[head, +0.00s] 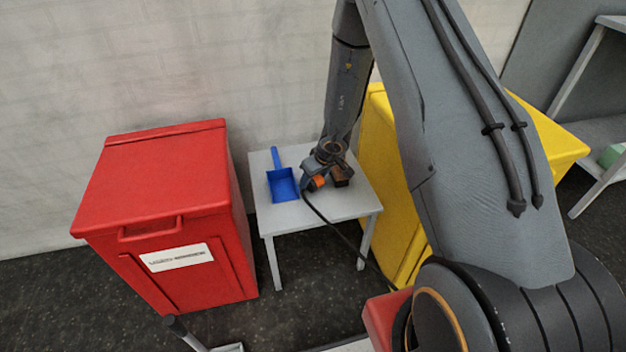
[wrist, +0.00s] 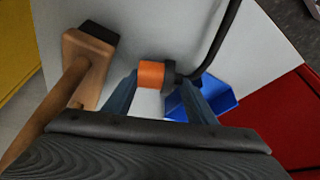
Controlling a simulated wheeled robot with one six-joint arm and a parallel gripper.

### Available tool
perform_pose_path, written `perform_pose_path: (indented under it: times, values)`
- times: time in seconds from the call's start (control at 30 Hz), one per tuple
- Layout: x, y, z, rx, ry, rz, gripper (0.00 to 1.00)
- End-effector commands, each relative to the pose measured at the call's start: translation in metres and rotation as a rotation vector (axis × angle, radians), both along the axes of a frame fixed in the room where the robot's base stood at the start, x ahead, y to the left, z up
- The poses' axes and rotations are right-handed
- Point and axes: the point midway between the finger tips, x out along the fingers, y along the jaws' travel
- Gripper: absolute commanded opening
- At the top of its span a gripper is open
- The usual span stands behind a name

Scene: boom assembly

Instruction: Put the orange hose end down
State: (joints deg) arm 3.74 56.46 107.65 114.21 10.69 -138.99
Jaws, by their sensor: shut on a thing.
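The orange hose end (head: 317,183) is at my gripper (head: 322,176), low over the small grey table (head: 340,208). In the wrist view the orange hose end (wrist: 151,74) sits between the two fingers of my gripper (wrist: 160,90), which are shut on it. Its black hose (wrist: 222,40) curves away, and in the head view it runs over the table's front edge towards the floor. I cannot tell whether the hose end touches the tabletop.
A blue dustpan (head: 282,184) lies left on the table. A wooden brush (wrist: 88,62) lies on the other side, close to my gripper. A red bin (head: 170,215) stands left of the table and a yellow bin (head: 378,150) right. The table's front is mostly clear.

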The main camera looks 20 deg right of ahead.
Motion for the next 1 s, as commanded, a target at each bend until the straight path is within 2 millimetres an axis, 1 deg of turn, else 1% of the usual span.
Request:
perform_pose_path:
  times: [0.2, 0.23, 0.27, 0.57, 0.73, 0.87, 1.0]
  values:
    - [0.001, 0.000, -0.003, 0.000, 0.000, 0.000, 0.22]
    - [0.000, 0.000, -0.003, 0.000, 0.000, 0.000, 0.56]
    - [0.000, 0.000, -0.003, 0.000, 0.000, 0.000, 0.59]
    - [0.000, 0.000, -0.002, 0.000, 0.000, 0.000, 0.59]
    - [-0.001, 0.000, 0.002, 0.000, 0.001, 0.000, 0.59]
    - [-0.007, -0.004, 0.023, 0.000, -0.002, 0.001, 0.59]
    - [-0.018, -0.008, 0.050, 0.000, -0.002, 0.001, 0.59]
